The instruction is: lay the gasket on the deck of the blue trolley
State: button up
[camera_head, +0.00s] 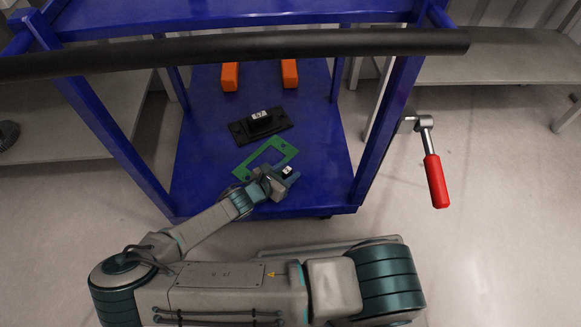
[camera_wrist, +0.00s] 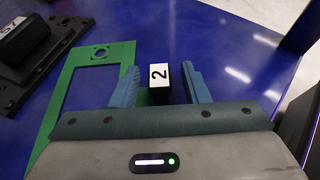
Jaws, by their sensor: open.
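The green gasket (camera_head: 285,147), a flat rectangular frame, lies on the blue deck (camera_head: 330,165) of the trolley, near its front edge. It also shows in the wrist view (camera_wrist: 120,51). A small black block with a white label "2" (camera_wrist: 159,77) stands at the gasket's right side. My gripper (camera_head: 284,174) is low over the deck at that block. In the wrist view its two blue-grey fingers (camera_wrist: 161,84) are apart, one on each side of the block, with visible gaps. The gasket's near part is hidden by my gripper.
A black plate with a labelled raised block (camera_head: 260,124) lies just behind the gasket. Two orange blocks (camera_head: 229,77) (camera_head: 289,73) stand farther back. The trolley's black handle bar (camera_head: 240,47) and blue posts (camera_head: 388,125) frame the deck.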

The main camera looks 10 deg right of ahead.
jog(key=p+v, duration=0.3)
jog(key=v, duration=0.6)
jog(key=shift+a+r, duration=0.15)
jog(key=shift+s+a+p, duration=0.15)
jog(key=shift+s+p, duration=0.05)
jog(key=shift+p, duration=0.1)
jog(key=shift+s, duration=0.1)
